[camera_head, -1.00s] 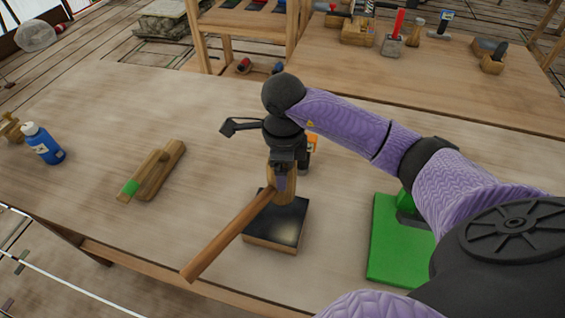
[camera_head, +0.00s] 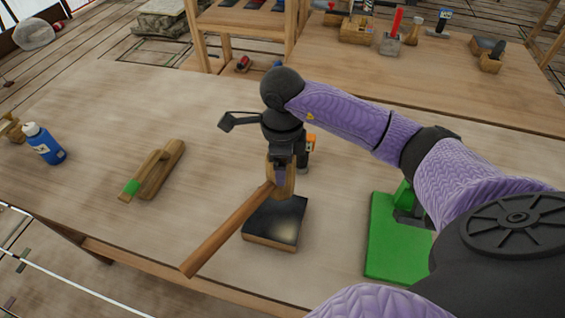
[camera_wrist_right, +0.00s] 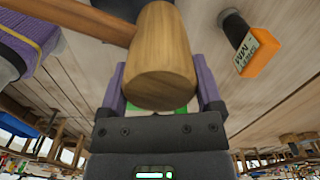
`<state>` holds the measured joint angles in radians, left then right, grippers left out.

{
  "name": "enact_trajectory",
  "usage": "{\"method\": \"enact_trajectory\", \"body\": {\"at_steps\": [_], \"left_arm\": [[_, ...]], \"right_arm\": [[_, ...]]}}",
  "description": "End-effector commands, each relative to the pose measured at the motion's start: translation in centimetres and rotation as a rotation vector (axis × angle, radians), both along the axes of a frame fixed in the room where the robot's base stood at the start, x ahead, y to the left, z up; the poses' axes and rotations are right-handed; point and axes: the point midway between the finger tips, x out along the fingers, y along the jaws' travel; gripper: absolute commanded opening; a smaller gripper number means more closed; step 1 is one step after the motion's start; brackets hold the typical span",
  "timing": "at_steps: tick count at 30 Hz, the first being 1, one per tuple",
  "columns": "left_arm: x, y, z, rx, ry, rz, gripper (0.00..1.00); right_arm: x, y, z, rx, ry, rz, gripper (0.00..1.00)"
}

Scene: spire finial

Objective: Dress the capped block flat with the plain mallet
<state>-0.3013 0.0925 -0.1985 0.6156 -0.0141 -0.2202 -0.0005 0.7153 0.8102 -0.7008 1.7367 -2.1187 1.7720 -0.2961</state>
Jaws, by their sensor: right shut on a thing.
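The plain mallet has a pale wooden head (camera_head: 284,187) and a long brown handle (camera_head: 228,232) slanting down to the left. My right gripper (camera_head: 281,166) is shut on the mallet head. In the right wrist view the head (camera_wrist_right: 160,60) sits between the purple fingers (camera_wrist_right: 160,92). The capped block (camera_head: 275,224) has a dark, shiny top over a wooden base and lies on the table below the mallet head. The head overlaps the block's back edge in the head view; I cannot tell whether they touch. My left gripper is out of view.
A black tool with an orange labelled part (camera_head: 310,143) stands behind the mallet; it also shows in the right wrist view (camera_wrist_right: 254,50). A wooden float (camera_head: 153,171) and blue bottle (camera_head: 44,144) are at left. A green plate (camera_head: 390,250) lies at right under my arm.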

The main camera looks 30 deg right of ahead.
Motion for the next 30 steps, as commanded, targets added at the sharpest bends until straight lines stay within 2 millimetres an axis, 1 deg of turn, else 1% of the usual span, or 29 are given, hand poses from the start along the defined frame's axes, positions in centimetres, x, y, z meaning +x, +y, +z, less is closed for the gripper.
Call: {"method": "enact_trajectory", "body": {"at_steps": [1, 13, 17, 25, 27, 30], "left_arm": [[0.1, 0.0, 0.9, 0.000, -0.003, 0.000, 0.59], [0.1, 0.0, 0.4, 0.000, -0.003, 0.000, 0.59], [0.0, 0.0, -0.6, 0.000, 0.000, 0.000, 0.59], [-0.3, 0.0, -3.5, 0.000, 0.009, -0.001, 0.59], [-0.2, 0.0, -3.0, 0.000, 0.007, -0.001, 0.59], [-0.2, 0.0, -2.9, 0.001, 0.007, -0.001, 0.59]], "right_arm": [[0.0, 0.0, 1.1, -0.001, -0.003, 0.000, 0.00], [0.0, 0.0, 0.5, 0.000, 0.000, 0.000, 0.00], [0.0, 0.0, -0.7, -0.001, 0.001, 0.000, 0.00], [0.0, 0.0, -4.2, 0.000, 0.001, -0.001, 0.00], [0.0, 0.0, -3.7, 0.001, -0.001, -0.001, 0.00], [0.0, 0.0, -3.6, 0.000, 0.000, -0.001, 0.00]]}}
